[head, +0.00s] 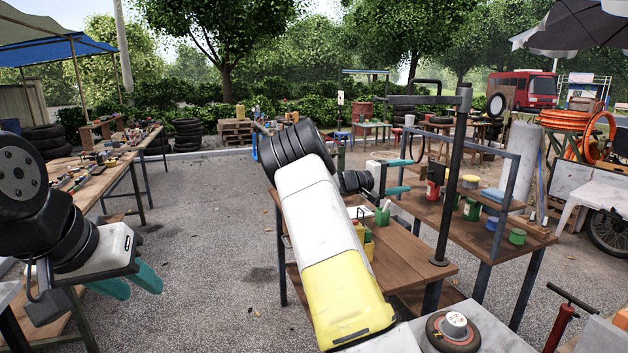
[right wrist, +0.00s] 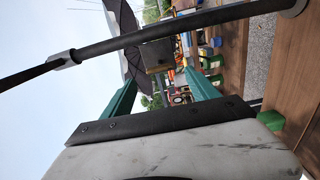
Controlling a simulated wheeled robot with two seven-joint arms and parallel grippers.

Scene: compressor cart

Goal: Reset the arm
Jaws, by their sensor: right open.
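My right arm reaches across the middle of the head view, its white and yellow link in front. My right gripper (head: 405,176) has teal fingers spread apart above the wooden workbench (head: 405,252), left of a dark upright post (head: 454,180). In the right wrist view the right gripper (right wrist: 160,88) is open with nothing held between its fingers. My left gripper (head: 132,284) is at the lower left, its two teal fingers apart and empty, over the gravel beside the left table.
Green and red cans (head: 472,208) stand on the right bench shelf. A dark bar (right wrist: 150,35) crosses the right wrist view close by. The left wooden table (head: 110,170) holds small parts. A round gauge-like device (head: 453,328) sits front right. Gravel between the tables is clear.

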